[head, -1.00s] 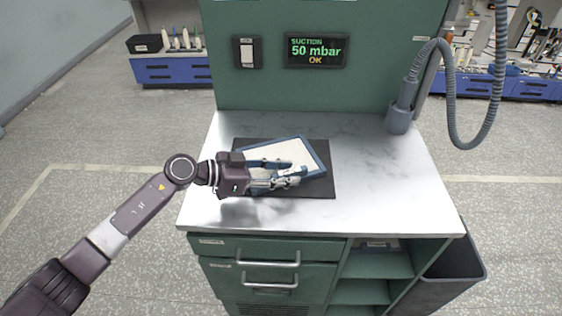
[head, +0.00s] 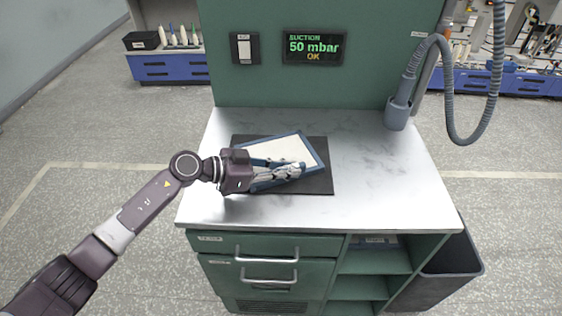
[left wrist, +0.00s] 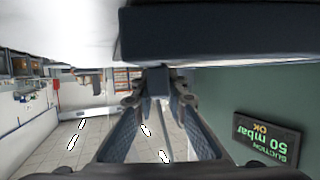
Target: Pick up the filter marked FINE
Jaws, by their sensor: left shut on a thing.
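A flat filter with a white panel (head: 283,149) and a blue frame sits askew over the dark mat on the bench. I cannot read any marking on it. My left gripper (head: 298,170) comes in from the left, across the filter's near side, and is shut on the frame. The gripper and arm hide the near left part of the filter. I cannot tell whether it touches the mat. In the left wrist view the gripper fingers (left wrist: 158,88) come close together below a large dark blue bar, likely the filter frame (left wrist: 215,42). My right gripper is not in view.
The dark mat (head: 322,184) lies on the pale marble bench top (head: 385,180), which is clear to the right. A grey hose (head: 440,90) hangs from its holder at the back right. A display (head: 314,47) on the green back panel reads SUCTION 50 mbar OK.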

